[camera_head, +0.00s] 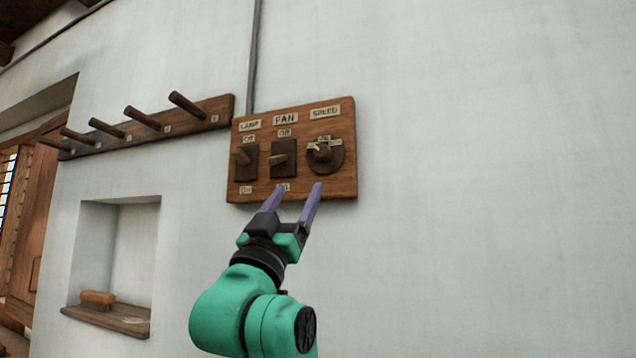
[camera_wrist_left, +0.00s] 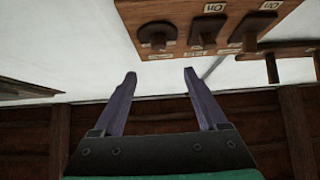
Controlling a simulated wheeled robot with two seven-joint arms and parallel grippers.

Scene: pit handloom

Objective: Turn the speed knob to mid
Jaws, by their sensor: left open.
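The speed knob (camera_head: 322,152) is a dark round knob with a light pointer mark, under the SPEED label on the right of a wooden switch board (camera_head: 345,187). Its pointer leans to the upper left in the head view. In the left wrist view the knob (camera_wrist_left: 158,38) is at the top, beyond the fingertips. My left gripper (camera_head: 293,191) is open and empty, with its two purple fingers pointing up at the board's lower edge, below and left of the knob. The fingers also show in the left wrist view (camera_wrist_left: 159,76), apart from the knob. My right gripper is out of view.
The fan switch (camera_head: 283,158) and lamp switch (camera_head: 244,158) sit left of the knob on the same board. A peg rail (camera_head: 165,122) with several pegs is further left. A wall niche (camera_head: 130,240) is lower left. The wall to the right is clear.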

